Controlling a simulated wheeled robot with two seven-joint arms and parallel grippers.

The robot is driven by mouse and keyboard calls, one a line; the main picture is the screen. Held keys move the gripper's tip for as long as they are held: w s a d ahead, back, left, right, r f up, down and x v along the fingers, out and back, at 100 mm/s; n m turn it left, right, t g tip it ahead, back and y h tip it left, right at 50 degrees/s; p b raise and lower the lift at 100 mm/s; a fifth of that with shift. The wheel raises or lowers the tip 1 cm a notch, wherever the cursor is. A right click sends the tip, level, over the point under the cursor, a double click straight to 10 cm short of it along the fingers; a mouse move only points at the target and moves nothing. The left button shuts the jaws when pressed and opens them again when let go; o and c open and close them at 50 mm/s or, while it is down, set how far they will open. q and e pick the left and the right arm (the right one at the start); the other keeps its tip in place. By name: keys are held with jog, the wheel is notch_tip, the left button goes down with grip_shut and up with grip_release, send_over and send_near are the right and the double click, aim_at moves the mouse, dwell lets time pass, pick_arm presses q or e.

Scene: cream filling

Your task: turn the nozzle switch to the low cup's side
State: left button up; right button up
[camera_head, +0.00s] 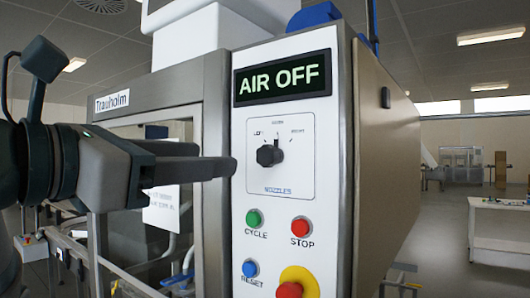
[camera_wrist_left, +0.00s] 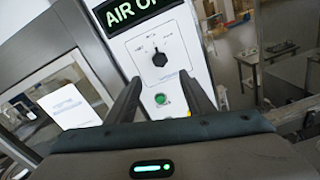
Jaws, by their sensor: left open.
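The nozzle switch (camera_head: 269,154) is a black rotary knob on a white square plate marked "NOZZLES" on the machine's front panel. Its pointer stands close to upright, near the middle of several small labels that are hard to read. It also shows in the left wrist view (camera_wrist_left: 159,59), above the fingers. My left gripper (camera_head: 232,160) is open and empty. Its fingers point at the panel, and their tips appear just left of the knob in the head view, with no clear contact. In the left wrist view the two fingers (camera_wrist_left: 163,92) stand apart, below the knob. No cups are visible.
A display (camera_head: 283,79) above the plate reads "AIR OFF". Below are a green CYCLE button (camera_head: 254,218), a red STOP button (camera_head: 300,226), a blue RESET button (camera_head: 250,268) and a red knob on yellow (camera_head: 291,289). A metal frame post (camera_head: 213,120) borders the panel's left side.

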aim_at(264, 157)
pick_arm(q)
jog(key=p+x, duration=0.6)
jog(key=x, duration=0.8)
jog(key=shift+w+d+p, duration=0.3)
jog(key=shift+w+p, duration=0.05)
jog(key=shift+p, duration=0.05)
jog(key=shift+c, duration=0.6)
jog(key=c, duration=0.9)
